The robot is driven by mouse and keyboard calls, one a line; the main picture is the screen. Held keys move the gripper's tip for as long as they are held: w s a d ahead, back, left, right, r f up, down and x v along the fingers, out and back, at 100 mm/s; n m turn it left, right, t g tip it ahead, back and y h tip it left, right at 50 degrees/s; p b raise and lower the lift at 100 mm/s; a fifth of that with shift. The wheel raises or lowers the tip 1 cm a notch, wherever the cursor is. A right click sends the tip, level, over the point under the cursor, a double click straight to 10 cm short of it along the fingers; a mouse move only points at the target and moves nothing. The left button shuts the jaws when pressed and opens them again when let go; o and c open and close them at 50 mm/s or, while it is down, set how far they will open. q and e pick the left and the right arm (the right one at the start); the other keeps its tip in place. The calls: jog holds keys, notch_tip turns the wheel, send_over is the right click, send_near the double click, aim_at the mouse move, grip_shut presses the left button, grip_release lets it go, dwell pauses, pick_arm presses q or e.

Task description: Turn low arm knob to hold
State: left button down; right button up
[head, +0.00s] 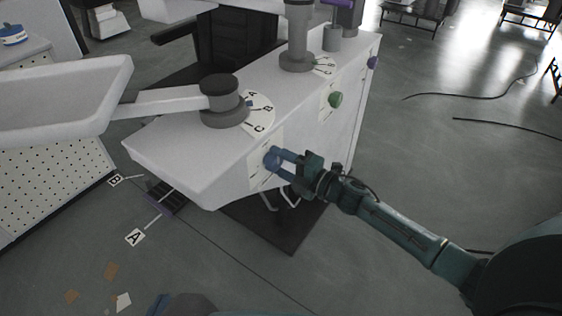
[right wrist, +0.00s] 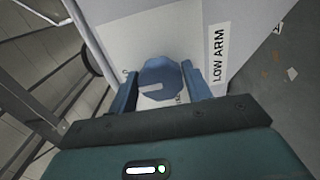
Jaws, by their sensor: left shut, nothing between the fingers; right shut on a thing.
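The low arm knob (head: 271,160) is a round blue knob on the front side of the white machine housing. In the right wrist view the knob (right wrist: 158,74) shows a pale slot pointing left in that picture. It sits beside the "LOW ARM" label (right wrist: 218,58). My right gripper (head: 277,159) reaches in from the right, and its blue fingers are shut on the knob from both sides. The plate's markings are partly hidden by knob and fingers.
A green knob (head: 335,99) sits further along the same side. On top stand a grey pivot (head: 221,98) with a white arm and A, B, C dial (head: 259,113), and a grey column (head: 298,35). Floor labels A and B lie at left. Open floor lies right.

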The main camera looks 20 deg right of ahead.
jog(key=o, duration=0.9)
jog(key=shift+o, duration=0.2)
jog(key=v, duration=1.3)
